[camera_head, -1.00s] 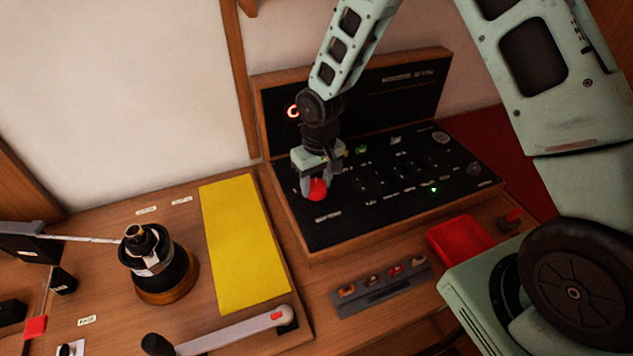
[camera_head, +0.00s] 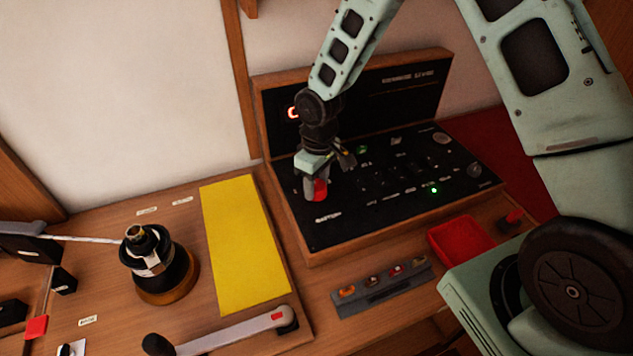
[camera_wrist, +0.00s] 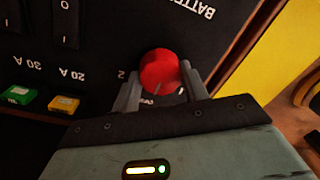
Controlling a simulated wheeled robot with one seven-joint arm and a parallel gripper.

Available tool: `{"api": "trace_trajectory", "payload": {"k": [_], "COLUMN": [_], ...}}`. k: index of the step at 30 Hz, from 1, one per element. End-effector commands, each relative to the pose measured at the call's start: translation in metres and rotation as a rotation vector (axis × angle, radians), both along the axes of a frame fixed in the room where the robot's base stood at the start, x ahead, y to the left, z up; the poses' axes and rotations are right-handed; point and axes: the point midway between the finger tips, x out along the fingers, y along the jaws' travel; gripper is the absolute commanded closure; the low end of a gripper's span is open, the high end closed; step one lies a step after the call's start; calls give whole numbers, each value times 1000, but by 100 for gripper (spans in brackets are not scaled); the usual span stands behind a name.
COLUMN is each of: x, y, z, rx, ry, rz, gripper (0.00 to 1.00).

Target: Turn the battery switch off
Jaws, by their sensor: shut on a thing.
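The battery switch is a round red knob (camera_head: 320,190) at the left front of the black panel (camera_head: 360,225). In the wrist view the red knob (camera_wrist: 160,70) sits between my gripper's fingers, near the word "BATTERY", which appears upside down. My gripper (camera_head: 313,190) is shut on the knob, one finger on each side; it also shows in the wrist view (camera_wrist: 160,90). The knob's pointer and most of its position marks are hidden or too small to read.
A green fuse (camera_wrist: 17,95) and a yellow fuse (camera_wrist: 63,104) are near the knob in the wrist view. A yellow mat (camera_head: 243,245), a winch (camera_head: 155,265), a red tray (camera_head: 462,240) and a fuse holder (camera_head: 380,285) lie around the panel.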

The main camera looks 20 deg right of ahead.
Motion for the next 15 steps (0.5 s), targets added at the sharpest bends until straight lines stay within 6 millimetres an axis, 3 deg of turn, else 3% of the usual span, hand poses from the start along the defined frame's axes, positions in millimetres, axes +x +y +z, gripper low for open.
{"api": "trace_trajectory", "payload": {"k": [5,6,8,15], "x": [1,1,1,0], "y": [0,0,0,0], "z": [1,1,1,1], "rx": [1,1,1,0], "ry": [-3,-3,-3,-1], "rz": [-1,-1,-1,-2], "gripper": [79,50,34,34]}}
